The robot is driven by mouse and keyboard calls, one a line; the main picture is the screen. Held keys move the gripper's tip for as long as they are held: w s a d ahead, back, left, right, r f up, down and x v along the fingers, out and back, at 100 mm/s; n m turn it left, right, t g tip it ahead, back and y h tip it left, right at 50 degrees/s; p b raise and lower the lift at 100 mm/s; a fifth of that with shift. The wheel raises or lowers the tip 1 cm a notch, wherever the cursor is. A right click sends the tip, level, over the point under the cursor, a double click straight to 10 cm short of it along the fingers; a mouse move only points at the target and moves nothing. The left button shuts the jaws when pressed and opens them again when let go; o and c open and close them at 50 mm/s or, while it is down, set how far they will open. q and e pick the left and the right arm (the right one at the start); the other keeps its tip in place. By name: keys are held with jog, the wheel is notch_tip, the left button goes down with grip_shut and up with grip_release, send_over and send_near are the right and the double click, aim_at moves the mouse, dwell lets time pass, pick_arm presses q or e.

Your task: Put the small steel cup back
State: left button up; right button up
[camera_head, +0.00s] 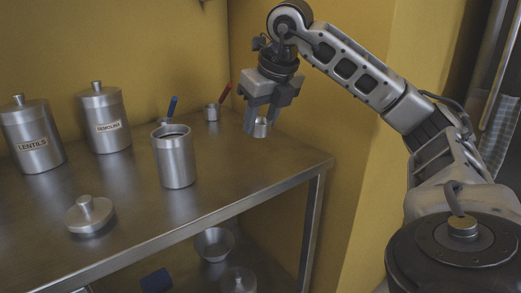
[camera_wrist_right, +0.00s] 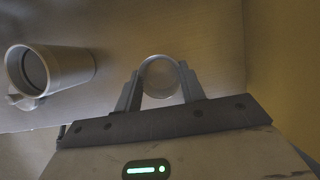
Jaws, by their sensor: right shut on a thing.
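My right gripper (camera_head: 261,122) is shut on a small steel cup (camera_head: 261,130) and holds it above the right end of the steel table. In the right wrist view the cup's round rim (camera_wrist_right: 158,62) shows between the two fingertips. A small steel cup with a red handle (camera_head: 212,112) stands at the back of the table, left of the gripper. Another with a blue handle (camera_head: 172,105) is partly hidden behind the open canister. My left gripper is not in view.
The open steel canister (camera_head: 177,165) stands mid-table; it also shows in the right wrist view (camera_wrist_right: 70,67). Its lid (camera_head: 90,214) lies front left. Labelled canisters, lentils (camera_head: 33,137) and semolina (camera_head: 106,120), stand behind. A bowl (camera_head: 214,243) sits below. The table's right end is clear.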

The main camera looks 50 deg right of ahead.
aim_at(261, 157)
jog(key=f, duration=0.1)
jog(key=w+d+f, duration=0.1)
jog(key=shift+w+d+f+b, duration=0.25)
jog(key=shift+d+f+b, duration=0.1)
jog(key=shift+f, duration=0.05)
jog(key=f, duration=0.1)
jog(key=f+b, duration=0.1)
jog(key=f, duration=0.1)
jog(key=shift+w+d+f+b, duration=0.1)
jog(key=shift+d+f+b, duration=0.1)
jog(key=shift+f+b, duration=0.1)
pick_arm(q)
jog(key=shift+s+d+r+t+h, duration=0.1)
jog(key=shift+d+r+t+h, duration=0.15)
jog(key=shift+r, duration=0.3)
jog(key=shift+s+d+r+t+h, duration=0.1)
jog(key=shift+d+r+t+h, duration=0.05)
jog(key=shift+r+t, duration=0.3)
pick_arm(e)
jog(key=shift+r, duration=0.15)
jog(key=o, duration=0.9)
jog(key=shift+o, duration=0.2)
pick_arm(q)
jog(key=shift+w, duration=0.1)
